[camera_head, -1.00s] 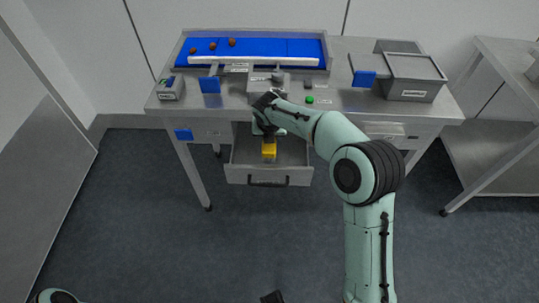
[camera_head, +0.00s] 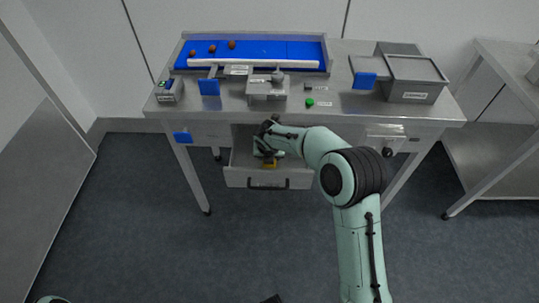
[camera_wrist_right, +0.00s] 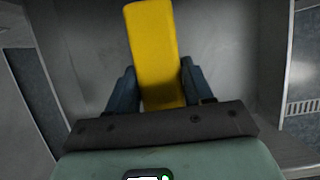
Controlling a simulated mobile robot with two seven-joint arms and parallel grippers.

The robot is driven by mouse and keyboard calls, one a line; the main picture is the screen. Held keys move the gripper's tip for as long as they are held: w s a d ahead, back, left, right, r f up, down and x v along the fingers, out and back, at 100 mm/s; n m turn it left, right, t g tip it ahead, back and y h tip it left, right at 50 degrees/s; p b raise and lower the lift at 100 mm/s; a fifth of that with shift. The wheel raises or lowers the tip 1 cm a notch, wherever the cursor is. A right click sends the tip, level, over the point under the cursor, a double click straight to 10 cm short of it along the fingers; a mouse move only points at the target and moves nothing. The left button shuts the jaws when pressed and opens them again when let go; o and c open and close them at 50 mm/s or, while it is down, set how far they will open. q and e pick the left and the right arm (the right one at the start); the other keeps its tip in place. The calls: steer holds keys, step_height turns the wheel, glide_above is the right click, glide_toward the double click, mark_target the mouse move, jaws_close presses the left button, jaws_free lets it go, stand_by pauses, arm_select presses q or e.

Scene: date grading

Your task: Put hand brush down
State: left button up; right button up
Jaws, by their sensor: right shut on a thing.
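The hand brush (camera_wrist_right: 152,50) shows as a yellow block between the fingers of my right gripper (camera_wrist_right: 157,85) in the right wrist view. The gripper is shut on it. In the head view my right gripper (camera_head: 268,153) reaches down into the open drawer (camera_head: 240,180) under the table, and only a small yellow part of the brush (camera_head: 269,165) shows below it. I cannot tell whether the brush touches the drawer floor. My left gripper does not show clearly in the head view.
The steel table (camera_head: 225,112) carries a blue belt (camera_head: 265,48) with several brown dates at its left end. A steel bin (camera_head: 415,75) stands at the right, a small device (camera_head: 170,90) at the left. The drawer front with its dark handle (camera_head: 268,183) faces me.

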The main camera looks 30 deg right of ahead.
steer(key=o, duration=1.2)
steer(key=shift+f, duration=0.1)
steer(key=shift+s+r, duration=0.1)
steer(key=shift+r, duration=0.45)
steer(key=p+v, duration=0.1)
steer(key=v, duration=1)
steer(key=shift+s+a, duration=0.1)
